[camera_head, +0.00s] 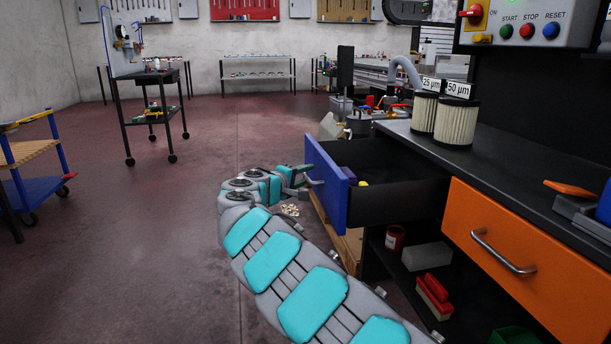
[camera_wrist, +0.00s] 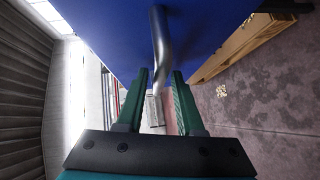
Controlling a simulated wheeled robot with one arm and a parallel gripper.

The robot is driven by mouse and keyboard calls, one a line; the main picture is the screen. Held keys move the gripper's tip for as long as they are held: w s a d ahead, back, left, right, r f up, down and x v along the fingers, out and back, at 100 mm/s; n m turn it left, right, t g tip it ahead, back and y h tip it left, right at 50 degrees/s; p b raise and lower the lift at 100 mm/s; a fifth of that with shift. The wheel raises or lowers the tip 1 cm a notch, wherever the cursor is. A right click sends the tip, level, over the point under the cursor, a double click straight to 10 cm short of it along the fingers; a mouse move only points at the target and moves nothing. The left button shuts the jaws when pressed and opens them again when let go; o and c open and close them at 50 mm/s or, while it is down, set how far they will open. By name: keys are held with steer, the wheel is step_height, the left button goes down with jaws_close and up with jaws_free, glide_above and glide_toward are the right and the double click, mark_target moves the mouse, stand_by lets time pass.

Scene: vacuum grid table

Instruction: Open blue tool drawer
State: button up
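The blue tool drawer (camera_head: 327,186) is pulled out of the black workbench, with its blue front well away from the bench and its dark inside showing. A few small items, one yellow, lie inside. My gripper (camera_head: 303,178) is at the outer side of the blue front, by its handle. In the wrist view, the blue front (camera_wrist: 225,30) fills the top and the metal handle (camera_wrist: 160,40) runs down towards the space between my fingers. My gripper (camera_wrist: 160,75) is open there, with a gap between the green fingers. Whether a finger touches the handle is unclear.
An orange drawer (camera_head: 535,265) is shut to the right. Two filters (camera_head: 456,122) stand on the bench top (camera_head: 500,180). A shelf below holds a red can (camera_head: 395,238) and a red brush (camera_head: 434,293).

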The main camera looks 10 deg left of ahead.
steer(key=shift+o, duration=0.4)
steer(key=shift+r, duration=0.1)
steer(key=shift+s+a, duration=0.1)
steer(key=shift+s, duration=0.15)
steer(key=v, duration=0.7)
steer(key=shift+s, duration=0.15)
